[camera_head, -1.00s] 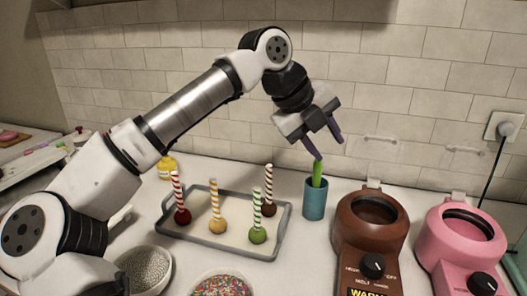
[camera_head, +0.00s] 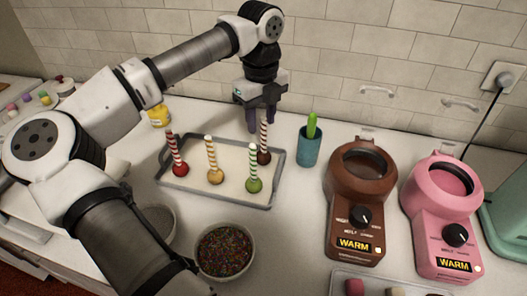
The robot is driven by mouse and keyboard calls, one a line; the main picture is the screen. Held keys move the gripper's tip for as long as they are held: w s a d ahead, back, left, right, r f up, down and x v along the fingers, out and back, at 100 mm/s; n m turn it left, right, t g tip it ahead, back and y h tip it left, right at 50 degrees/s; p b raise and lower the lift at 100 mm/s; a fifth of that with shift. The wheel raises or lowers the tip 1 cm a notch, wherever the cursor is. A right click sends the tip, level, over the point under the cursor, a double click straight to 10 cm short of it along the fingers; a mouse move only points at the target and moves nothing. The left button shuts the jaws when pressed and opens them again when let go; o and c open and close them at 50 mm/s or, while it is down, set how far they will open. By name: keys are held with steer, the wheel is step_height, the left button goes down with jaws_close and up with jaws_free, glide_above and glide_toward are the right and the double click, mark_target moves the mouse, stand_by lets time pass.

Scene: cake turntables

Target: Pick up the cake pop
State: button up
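Several cake pops stand upright, ball down, on a grey-rimmed tray (camera_head: 225,201). The red cake pop (camera_head: 179,170) is at the left, the yellow one (camera_head: 215,177) in the middle, the green one (camera_head: 254,185) at the front right. The dark brown cake pop (camera_head: 264,157), with a brown-and-white striped stick, is at the back right. My gripper (camera_head: 256,125) points down with its purple fingers apart, right at the top of the brown cake pop's stick. The stick's tip is close to the right finger; I cannot tell whether it lies between the fingers.
A teal cup (camera_head: 308,148) with a green-handled tool stands right of the tray. Brown (camera_head: 361,192) and pink (camera_head: 442,205) melting pots stand further right. A bowl of sprinkles (camera_head: 225,251) and a pale bowl (camera_head: 159,224) are in front. A yellow jar (camera_head: 158,116) is behind left.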

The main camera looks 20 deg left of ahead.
steer(key=p, duration=0.2)
glide_above(263, 153)
steer(key=shift+w+f, duration=0.2)
steer(key=shift+f, duration=1.15)
steer(key=shift+w+f, duration=0.15)
steer(key=shift+f, duration=1.15)
jaws_close()
